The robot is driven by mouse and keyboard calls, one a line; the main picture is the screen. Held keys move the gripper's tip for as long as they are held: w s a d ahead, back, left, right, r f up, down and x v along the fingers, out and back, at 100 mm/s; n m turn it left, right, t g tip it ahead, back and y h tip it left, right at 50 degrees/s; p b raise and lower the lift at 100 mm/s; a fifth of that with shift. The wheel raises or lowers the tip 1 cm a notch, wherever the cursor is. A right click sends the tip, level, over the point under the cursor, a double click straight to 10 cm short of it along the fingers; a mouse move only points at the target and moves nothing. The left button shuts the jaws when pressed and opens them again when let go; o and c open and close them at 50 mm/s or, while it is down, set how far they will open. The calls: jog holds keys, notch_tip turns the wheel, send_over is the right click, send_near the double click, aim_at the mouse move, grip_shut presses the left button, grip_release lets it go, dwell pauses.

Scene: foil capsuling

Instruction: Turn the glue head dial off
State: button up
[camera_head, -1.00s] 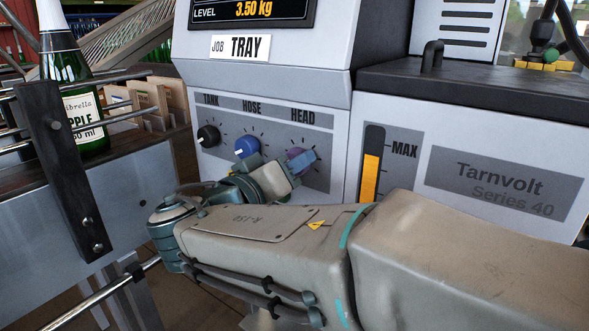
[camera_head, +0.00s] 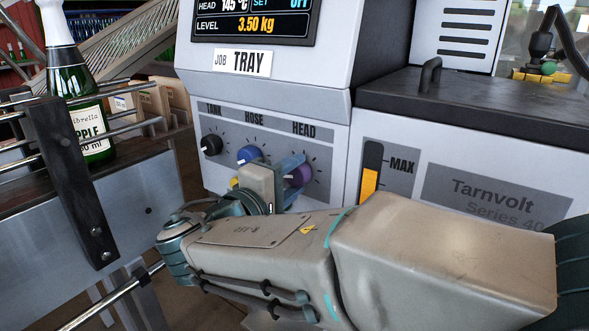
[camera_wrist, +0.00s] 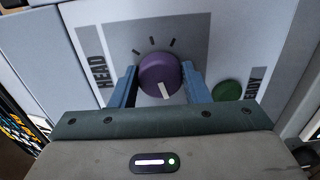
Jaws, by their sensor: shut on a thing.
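The purple head dial (camera_head: 298,175) is on the machine's grey dial panel, at the right of the row under the HEAD label (camera_head: 304,129). My gripper (camera_head: 291,169) is at this dial. In the wrist view its two blue fingers (camera_wrist: 160,84) stand on either side of the purple dial (camera_wrist: 157,70) and are shut on it. The dial's white pointer mark (camera_wrist: 165,90) points down toward the palm in that view. In the head view, the fingers partly hide the dial. The screen (camera_head: 255,19) reads HEAD 145 °C and SET, apparently OFF.
The blue HOSE dial (camera_head: 249,154) and black TANK dial (camera_head: 211,145) are to the left of my gripper. A green button (camera_wrist: 227,90) lies close to the right finger. A bottle (camera_head: 88,110) stands on the conveyor at the left, beside metal rails.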

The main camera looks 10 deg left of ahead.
jog(key=shift+a+r+n+p, duration=0.1)
jog(key=shift+n+p, duration=0.7)
jog(key=shift+n, duration=0.7)
jog(key=o, duration=1)
jog(key=p+v, duration=0.1)
jog(key=v, duration=1.3)
jog(key=shift+p, duration=0.3)
